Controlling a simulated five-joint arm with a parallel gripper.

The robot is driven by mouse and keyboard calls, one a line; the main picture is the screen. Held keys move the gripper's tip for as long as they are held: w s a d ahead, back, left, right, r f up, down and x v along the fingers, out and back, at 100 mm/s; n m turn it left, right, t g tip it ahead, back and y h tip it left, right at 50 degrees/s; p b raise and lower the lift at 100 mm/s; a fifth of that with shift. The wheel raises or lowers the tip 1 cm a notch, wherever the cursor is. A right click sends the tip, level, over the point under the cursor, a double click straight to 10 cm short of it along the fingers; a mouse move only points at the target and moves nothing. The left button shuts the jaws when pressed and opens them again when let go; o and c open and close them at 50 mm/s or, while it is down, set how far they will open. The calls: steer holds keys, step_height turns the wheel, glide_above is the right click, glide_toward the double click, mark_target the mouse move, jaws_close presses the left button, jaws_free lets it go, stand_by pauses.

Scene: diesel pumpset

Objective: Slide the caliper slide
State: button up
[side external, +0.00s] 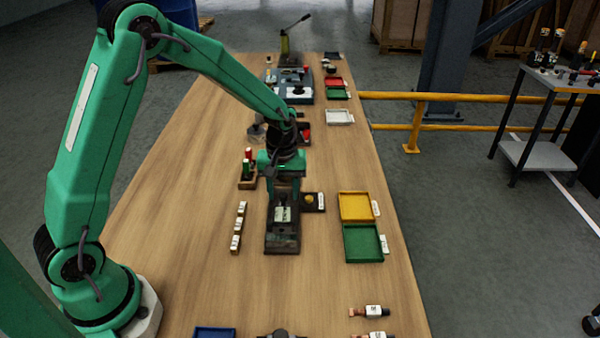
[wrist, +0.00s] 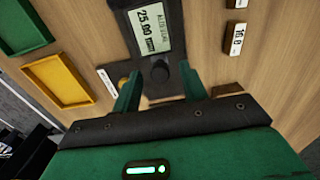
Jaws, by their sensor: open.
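The caliper (side external: 283,243) is a dark fixture lying on the wooden table below my gripper. In the wrist view its slide carries a grey display (wrist: 153,32) reading 25.00, with a round black knob (wrist: 160,71) beside it. My gripper (wrist: 159,76) is open, with one green finger on each side of the knob in the picture. I cannot tell whether either finger touches the knob. In the side view my gripper (side external: 285,187) is over the far end of the caliper and hides part of it.
A yellow tray (side external: 356,207) and a green tray (side external: 363,243) lie to the right. A small dark holder (side external: 313,202) sits close beside the caliper. Several white-labelled blocks (side external: 238,226) stand to the left. The table in front of the caliper is mostly clear.

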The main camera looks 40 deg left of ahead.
jaws_close()
steer(key=shift+w+a, duration=1.1)
jaws_free()
steer(key=shift+r, duration=0.1)
